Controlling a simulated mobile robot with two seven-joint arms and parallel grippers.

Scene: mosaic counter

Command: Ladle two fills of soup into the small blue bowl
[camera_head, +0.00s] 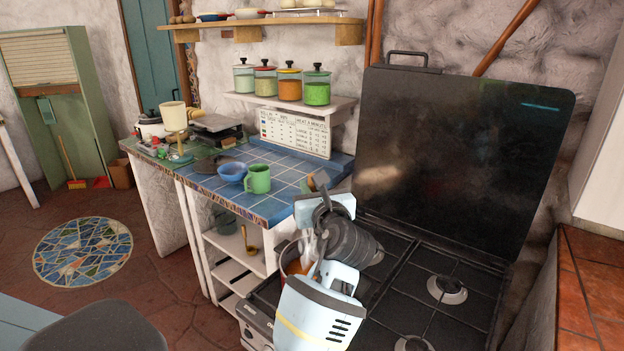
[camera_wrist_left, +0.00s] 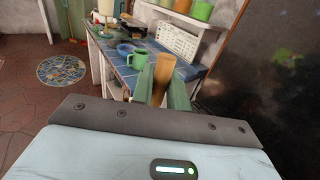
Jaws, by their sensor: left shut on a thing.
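The small blue bowl (camera_head: 232,172) stands upright on the blue tiled counter, just left of a green mug (camera_head: 258,179). My left gripper (camera_head: 319,187) is above the front of the stove, right of the bowl and mug. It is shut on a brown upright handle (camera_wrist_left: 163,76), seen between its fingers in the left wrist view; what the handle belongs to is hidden. My right gripper is not in view.
The black stove lid (camera_head: 455,150) stands raised behind the burners. Lidded jars (camera_head: 289,82) stand on a small shelf above a printed board (camera_head: 296,133). The tiles right of the mug are mostly clear.

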